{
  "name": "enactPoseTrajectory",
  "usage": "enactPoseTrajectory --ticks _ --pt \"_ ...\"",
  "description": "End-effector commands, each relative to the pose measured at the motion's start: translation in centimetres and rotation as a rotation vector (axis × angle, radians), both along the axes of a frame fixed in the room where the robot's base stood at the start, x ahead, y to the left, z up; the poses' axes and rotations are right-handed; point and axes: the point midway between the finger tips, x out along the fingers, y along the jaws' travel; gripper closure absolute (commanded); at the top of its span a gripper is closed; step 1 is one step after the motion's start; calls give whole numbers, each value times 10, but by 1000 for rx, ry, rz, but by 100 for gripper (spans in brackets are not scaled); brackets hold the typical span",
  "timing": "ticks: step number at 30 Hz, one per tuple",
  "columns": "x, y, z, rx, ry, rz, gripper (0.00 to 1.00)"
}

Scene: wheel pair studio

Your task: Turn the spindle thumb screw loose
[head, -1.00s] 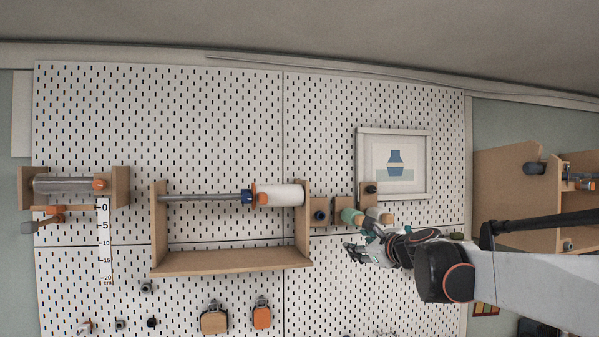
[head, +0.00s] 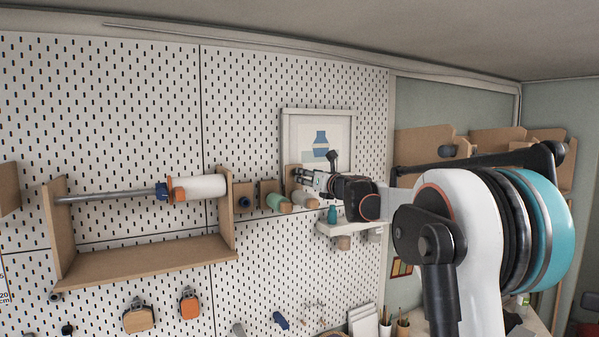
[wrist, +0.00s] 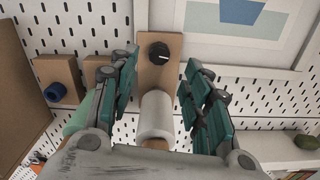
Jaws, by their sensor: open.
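A ribbed black knob (wrist: 159,53) sits on an upright wooden plate (wrist: 152,78) in the wrist view. A pale roll (wrist: 155,118) sticks out below it. Which knob is the spindle thumb screw, I cannot tell for sure. My gripper (wrist: 158,62) is open, its green-padded fingers left and right of the knob and roll, with no visible contact. In the head view my gripper (head: 302,178) is in front of the plate and hides the knob. Farther left, a metal rod (head: 110,195) carries a blue collar (head: 162,191), an orange part (head: 177,190) and a white roll (head: 203,187).
A wooden block with a blue ring (wrist: 56,92) and a green roll (wrist: 77,120) are left of my gripper. A picture frame (wrist: 240,40) hangs close on the right. A white shelf (head: 340,228) is below. A wooden bracket (head: 150,262) bears the rod.

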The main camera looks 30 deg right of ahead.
Motion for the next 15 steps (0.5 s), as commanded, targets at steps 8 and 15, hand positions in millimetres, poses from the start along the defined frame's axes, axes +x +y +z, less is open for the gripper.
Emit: enactPoseTrajectory --ticks 8,15 --pt "45 2 1 -1 0 1 56" --pt "64 3 1 -1 0 1 56"
